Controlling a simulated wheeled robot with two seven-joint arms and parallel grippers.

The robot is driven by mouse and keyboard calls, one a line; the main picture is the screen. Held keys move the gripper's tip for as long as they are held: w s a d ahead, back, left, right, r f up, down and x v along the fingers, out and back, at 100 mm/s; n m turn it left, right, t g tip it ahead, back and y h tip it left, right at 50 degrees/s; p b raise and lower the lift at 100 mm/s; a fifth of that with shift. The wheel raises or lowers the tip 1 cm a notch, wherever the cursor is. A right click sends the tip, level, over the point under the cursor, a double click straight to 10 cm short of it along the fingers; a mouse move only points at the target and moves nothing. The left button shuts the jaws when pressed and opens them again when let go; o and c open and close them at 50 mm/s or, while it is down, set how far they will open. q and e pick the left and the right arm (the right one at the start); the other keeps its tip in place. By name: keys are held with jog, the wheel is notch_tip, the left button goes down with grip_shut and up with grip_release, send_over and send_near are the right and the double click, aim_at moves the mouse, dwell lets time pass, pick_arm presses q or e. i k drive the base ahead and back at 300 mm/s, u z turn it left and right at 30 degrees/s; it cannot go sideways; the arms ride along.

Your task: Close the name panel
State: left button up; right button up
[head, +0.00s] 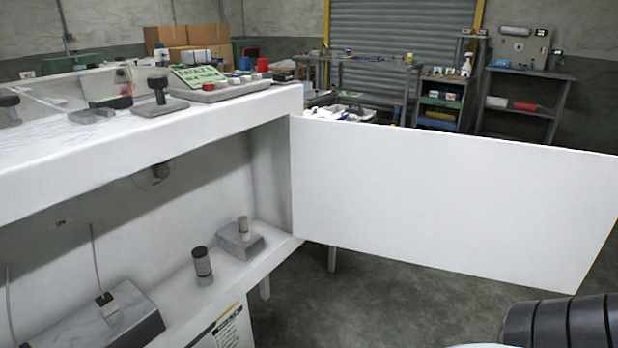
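The panel (440,200) is a large plain white board in the head view. It stands swung open to the right of a white cabinet (200,125), joined at the cabinet's right front edge. The cabinet's front opening is uncovered and its inside shows. The panel's visible face carries no readable name. No gripper shows; a dark ribbed part of my own body is at the lower right corner, in front of the panel and apart from it in the picture.
Inside the cabinet are a black and grey cylinder (203,266), a grey block (240,238) and a larger grey box (115,318). A control box with coloured buttons (225,85) stands on top. Shelves (440,100) and a shutter are behind. Grey floor (400,305) is clear below the panel.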

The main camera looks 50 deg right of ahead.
aim_at(536, 215)
jog(key=k, duration=1.65)
jog(key=z, duration=2.95)
jog(key=i, duration=4.2)
jog(key=u, duration=4.1)
jog(key=i, duration=0.95)
